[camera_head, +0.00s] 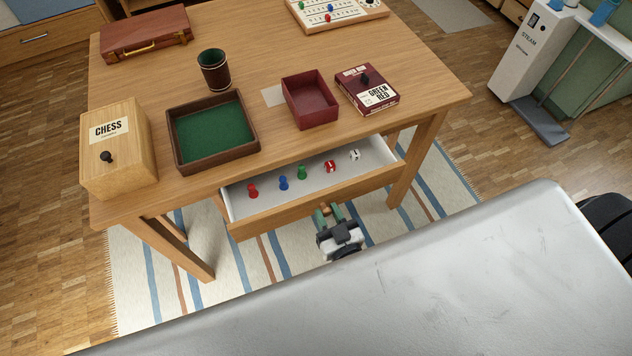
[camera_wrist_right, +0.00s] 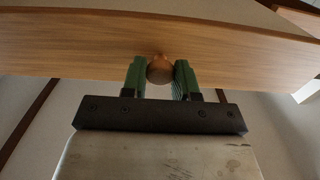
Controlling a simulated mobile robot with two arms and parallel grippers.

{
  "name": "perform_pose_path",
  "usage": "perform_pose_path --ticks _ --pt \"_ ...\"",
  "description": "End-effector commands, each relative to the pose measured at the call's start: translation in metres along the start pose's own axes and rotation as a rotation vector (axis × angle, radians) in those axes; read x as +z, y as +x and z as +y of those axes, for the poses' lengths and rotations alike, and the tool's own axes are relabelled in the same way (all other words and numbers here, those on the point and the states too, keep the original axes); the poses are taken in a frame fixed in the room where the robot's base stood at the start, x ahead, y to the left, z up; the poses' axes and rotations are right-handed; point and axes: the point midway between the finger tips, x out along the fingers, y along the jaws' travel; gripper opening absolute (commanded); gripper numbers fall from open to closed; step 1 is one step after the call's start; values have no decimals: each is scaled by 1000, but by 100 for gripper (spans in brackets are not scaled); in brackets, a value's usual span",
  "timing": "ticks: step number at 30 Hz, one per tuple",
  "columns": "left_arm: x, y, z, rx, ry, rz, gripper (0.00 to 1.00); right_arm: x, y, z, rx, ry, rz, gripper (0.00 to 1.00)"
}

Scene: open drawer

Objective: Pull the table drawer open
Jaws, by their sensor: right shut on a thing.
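The table drawer (camera_head: 318,200) is partly pulled out from under the wooden table's front edge. Its white inside shows several pawns and dice, such as a green pawn (camera_head: 302,173) and a red die (camera_head: 331,166). My right gripper (camera_head: 328,211) is at the middle of the drawer front, shut on the round wooden knob (camera_wrist_right: 160,69). In the right wrist view, the green fingers of my right gripper (camera_wrist_right: 160,80) stand on either side of the knob, below the drawer front (camera_wrist_right: 90,45). My left gripper is not in view.
On the table (camera_head: 260,50) stand a chess box (camera_head: 120,165), a green-lined tray (camera_head: 170,142), a dice cup (camera_head: 214,70), a dark red open box (camera_head: 310,102) and a card box (camera_head: 367,88). A striped rug (camera_head: 235,275) lies below.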

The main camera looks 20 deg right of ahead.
Motion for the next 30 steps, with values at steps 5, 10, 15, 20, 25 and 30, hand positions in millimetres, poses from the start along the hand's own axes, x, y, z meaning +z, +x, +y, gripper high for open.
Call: perform_pose_path --ticks 5,10,15,20,25,30 --pt "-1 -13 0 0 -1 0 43 -2 -44 0 -2 -1 -4 0" --pt "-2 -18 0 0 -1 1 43 -1 -72 0 -1 0 -2 0" --pt "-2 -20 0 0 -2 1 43 0 -89 0 0 1 -1 0" --pt "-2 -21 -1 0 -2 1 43 0 -96 0 0 1 1 0" --pt "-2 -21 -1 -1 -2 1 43 0 -97 0 0 0 2 0" --pt "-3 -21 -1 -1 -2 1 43 0 -97 0 0 0 1 0"
